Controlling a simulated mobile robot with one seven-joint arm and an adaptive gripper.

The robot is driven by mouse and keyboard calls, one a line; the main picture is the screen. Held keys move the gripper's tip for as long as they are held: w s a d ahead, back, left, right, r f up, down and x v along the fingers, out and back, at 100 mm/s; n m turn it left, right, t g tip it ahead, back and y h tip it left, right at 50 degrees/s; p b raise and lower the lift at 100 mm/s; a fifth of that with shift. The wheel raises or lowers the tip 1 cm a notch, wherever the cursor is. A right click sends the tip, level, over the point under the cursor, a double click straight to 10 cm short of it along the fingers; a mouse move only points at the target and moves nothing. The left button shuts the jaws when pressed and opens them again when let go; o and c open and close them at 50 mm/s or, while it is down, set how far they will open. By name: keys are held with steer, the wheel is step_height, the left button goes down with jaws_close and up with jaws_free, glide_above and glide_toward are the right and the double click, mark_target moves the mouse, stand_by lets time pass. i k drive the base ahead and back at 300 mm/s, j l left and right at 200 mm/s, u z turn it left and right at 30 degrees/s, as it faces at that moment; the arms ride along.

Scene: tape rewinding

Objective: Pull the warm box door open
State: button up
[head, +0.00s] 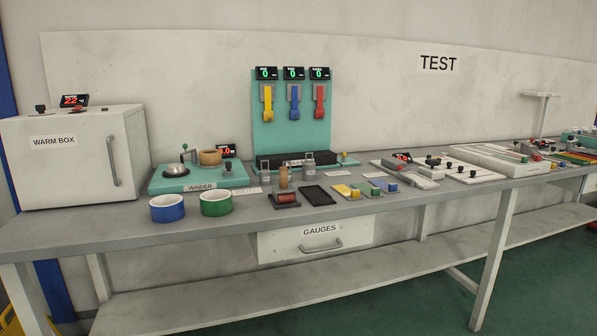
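The warm box (68,175) is a white box at the left end of the bench, with a "WARM BOX" label on its left-hand face. A grey vertical bar handle (113,161) is on that door. A small display (74,100) reading about 22 and a dark knob stand on top of the box. My gripper is not in view.
The winder (198,177) stands just right of the door. A blue tape roll (167,208) and a green tape roll (216,202) sit in front of it. The bench (110,228) is bare in front of the box. A gauges drawer (316,240) hangs below.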

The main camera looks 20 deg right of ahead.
mark_target(76, 159)
steer(key=i+l, duration=0.15)
steer(key=i, duration=0.3)
steer(key=i+l, duration=0.1)
steer(key=i, duration=0.3)
steer(key=i+u, duration=0.05)
